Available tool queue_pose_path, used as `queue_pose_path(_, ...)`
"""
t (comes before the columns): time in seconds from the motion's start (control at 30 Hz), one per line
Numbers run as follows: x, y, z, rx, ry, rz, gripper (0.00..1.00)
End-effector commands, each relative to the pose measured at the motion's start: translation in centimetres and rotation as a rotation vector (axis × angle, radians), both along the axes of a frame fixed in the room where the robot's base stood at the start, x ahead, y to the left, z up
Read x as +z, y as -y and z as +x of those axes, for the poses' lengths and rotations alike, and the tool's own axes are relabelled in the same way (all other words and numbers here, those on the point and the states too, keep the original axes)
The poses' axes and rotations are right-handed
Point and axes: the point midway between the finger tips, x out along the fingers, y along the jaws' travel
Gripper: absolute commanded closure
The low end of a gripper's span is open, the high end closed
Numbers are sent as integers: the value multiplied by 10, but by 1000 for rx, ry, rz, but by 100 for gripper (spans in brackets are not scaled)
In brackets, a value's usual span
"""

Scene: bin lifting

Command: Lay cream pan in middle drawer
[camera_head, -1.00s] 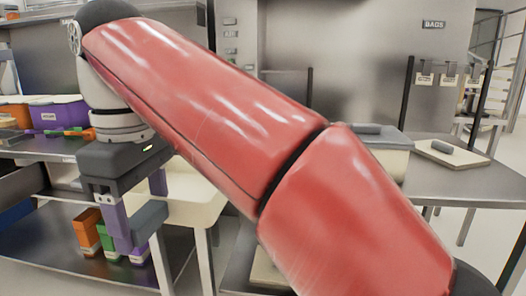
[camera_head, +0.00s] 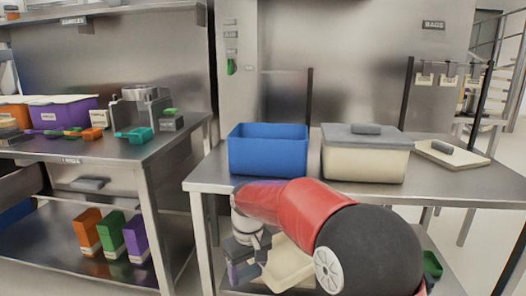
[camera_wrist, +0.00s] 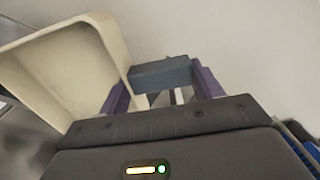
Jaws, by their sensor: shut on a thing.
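The cream pan (camera_head: 290,262) is low in front of the right-hand table in the head view, partly hidden by my arm. In the wrist view the pan (camera_wrist: 100,45) fills the upper left, tilted. My gripper (camera_head: 243,268) is beside it. In the wrist view my gripper's purple fingers (camera_wrist: 160,90) are shut on a grey grip block at the pan's side. Drawers (camera_head: 20,186) show at the left edge under the left bench, partly cut off. I cannot tell which one is the middle drawer.
A blue bin (camera_head: 268,150) and a lidded cream bin (camera_head: 365,160) stand on the right table (camera_head: 450,183). The left bench (camera_head: 120,150) carries several utensils and containers. Orange, green and purple boxes (camera_head: 110,236) stand on its lower shelf. Bare floor shows between the benches.

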Motion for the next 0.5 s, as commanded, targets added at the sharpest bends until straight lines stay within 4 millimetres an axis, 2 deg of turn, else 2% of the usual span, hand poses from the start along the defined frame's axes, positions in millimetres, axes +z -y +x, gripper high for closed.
queue_pose_path(0.03, -25, 21, 4, -63, -9, -6, 58)
queue_pose_path(0.1, -58, 47, 8, -146, -10, -8, 58)
queue_pose_path(0.3, -140, 123, -2, -380, -8, -19, 58)
queue_pose_path(0.4, -169, 153, -13, -473, -5, -26, 58)
queue_pose_path(0.5, -189, 174, -24, -541, -2, -31, 58)
